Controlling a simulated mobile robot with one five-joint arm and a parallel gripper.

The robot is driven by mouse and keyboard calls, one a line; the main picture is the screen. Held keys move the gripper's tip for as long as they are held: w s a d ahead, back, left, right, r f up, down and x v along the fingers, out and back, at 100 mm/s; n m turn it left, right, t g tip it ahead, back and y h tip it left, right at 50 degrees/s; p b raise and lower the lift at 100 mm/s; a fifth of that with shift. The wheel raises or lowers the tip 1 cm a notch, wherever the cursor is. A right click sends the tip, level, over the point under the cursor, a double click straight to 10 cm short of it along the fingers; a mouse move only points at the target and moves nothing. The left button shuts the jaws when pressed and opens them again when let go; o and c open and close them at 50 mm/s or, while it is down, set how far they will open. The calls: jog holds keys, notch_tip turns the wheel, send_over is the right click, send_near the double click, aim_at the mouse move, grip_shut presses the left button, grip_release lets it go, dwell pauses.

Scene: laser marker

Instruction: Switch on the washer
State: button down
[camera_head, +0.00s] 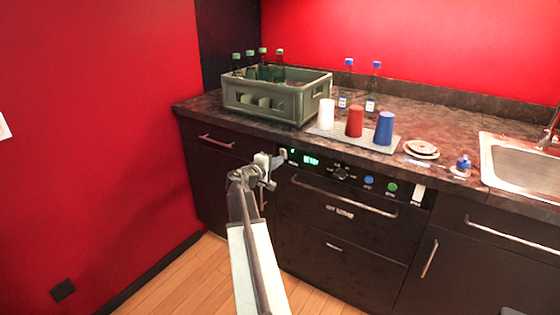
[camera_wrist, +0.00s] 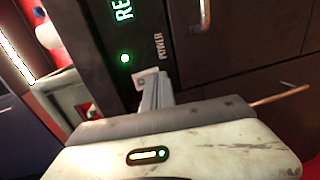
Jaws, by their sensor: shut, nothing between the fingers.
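The washer (camera_head: 340,210) is a black appliance built in under the counter. Its top panel carries a lit green display (camera_head: 311,160), a dial, and blue and green buttons. At the panel's left end is a pale power switch (camera_head: 283,153). In the wrist view, the switch (camera_wrist: 147,74) sits beside the word POWER and a lit green light (camera_wrist: 125,58). My gripper (camera_head: 272,166) is shut and empty, in front of the panel's left end. In the wrist view, its fingertips (camera_wrist: 153,88) are at the switch and partly cover it; I cannot tell whether they touch it.
A green bottle crate (camera_head: 270,103) stands on the counter above. White, red and blue cups stand on a tray (camera_head: 325,132) to its right. A sink (camera_head: 520,165) is at the far right. The washer's handle (camera_head: 345,196) juts out below the panel. The floor at left is clear.

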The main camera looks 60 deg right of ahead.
jog(key=a+f+b, duration=0.2)
jog(key=a, duration=1.1)
jog(key=shift+a, duration=0.15)
jog(key=w+a+f+n+t+y, duration=0.1)
jog(key=w+a+f+t+y, duration=0.15)
jog(key=w+a, duration=0.65)
jog(key=w+a+f+n+t+y, duration=0.15)
jog(key=w+a+f, duration=0.35)
jog(key=a, duration=0.8)
jog(key=s+a+f+m+g+y, duration=0.15)
jog(key=a+f+y, duration=0.25)
jog(key=a, duration=0.7)
jog(key=s+a+f+g+y, duration=0.15)
jog(key=a+f+y, duration=0.25)
jog(key=a, duration=0.6)
jog(key=s+a+f+m+g+y, duration=0.1)
jog(key=s+a+f+y, duration=0.3)
jog(key=a, duration=0.7)
notch_tip(320, 180, up, 27)
jog(key=p, duration=2.7)
jog(key=shift+w+a+p, duration=0.15)
jog(key=shift+w+p, duration=0.15)
jog(key=shift+p, duration=0.1)
